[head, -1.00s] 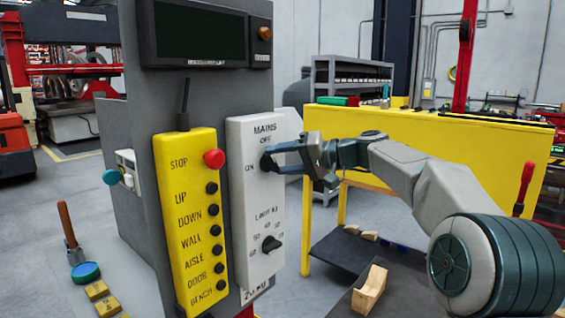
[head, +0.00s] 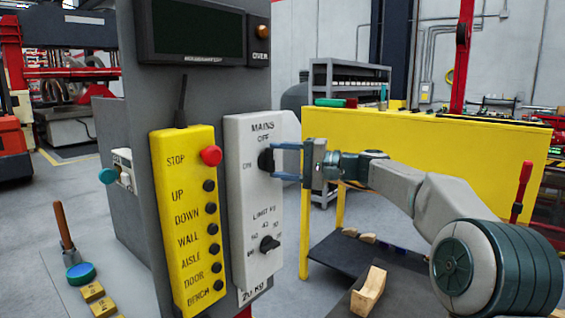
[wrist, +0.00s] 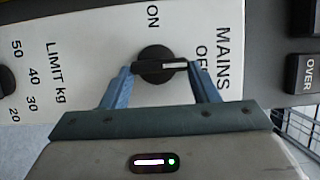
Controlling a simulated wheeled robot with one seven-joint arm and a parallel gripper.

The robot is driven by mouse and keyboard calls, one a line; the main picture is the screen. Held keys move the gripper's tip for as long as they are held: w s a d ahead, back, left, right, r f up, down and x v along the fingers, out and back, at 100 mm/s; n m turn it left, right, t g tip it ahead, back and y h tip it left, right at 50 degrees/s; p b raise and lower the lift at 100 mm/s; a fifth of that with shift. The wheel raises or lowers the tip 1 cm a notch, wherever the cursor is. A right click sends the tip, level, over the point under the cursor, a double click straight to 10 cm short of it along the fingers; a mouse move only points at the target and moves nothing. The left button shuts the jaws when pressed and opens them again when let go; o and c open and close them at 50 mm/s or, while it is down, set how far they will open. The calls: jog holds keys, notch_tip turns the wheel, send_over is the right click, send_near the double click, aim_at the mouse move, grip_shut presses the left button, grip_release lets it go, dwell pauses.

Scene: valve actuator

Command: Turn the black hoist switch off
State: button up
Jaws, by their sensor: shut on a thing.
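The black hoist switch (head: 266,160) is a round knob with a raised bar, on the white panel (head: 243,200) under the words MAINS and OFF. In the wrist view the switch (wrist: 160,66) has its white mark pointing right, towards the OFF label; ON is printed above it there. My gripper (head: 279,161) reaches in from the right in the head view, its blue fingers one above the other. In the wrist view my gripper (wrist: 160,72) has a finger at each end of the bar, shut on it.
A black LIMIT kg knob (head: 269,244) sits lower on the white panel. A yellow pendant (head: 190,220) with a red STOP button (head: 211,156) and several black buttons is just left. A dark display (head: 198,32) is above. A yellow bench (head: 430,160) stands behind my arm.

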jog(key=shift+f, duration=0.1)
jog(key=o, duration=1)
jog(key=b+v, duration=0.1)
jog(key=v, duration=1.3)
jog(key=shift+s+b, duration=0.1)
jog(key=shift+b, duration=0.25)
jog(key=shift+a, duration=0.1)
jog(key=s+a+f+g+h+p, duration=0.2)
jog(key=s+a+f+h, duration=0.55)
jog(key=s+f, duration=0.4)
jog(key=s+d+f+n+h+p, duration=0.1)
jog(key=s+d+f+h, duration=0.2)
jog(key=s, duration=0.3)
jog(key=s+d+f+n+h+p, duration=0.1)
jog(key=s+d+f+h, duration=0.2)
jog(key=s+f, duration=0.3)
jog(key=s+d+f+n+h+p, duration=0.1)
jog(key=s+d+f+h, duration=0.3)
jog(key=s, duration=0.4)
jog(key=shift+d+f, duration=0.35)
jog(key=shift+d, duration=0.2)
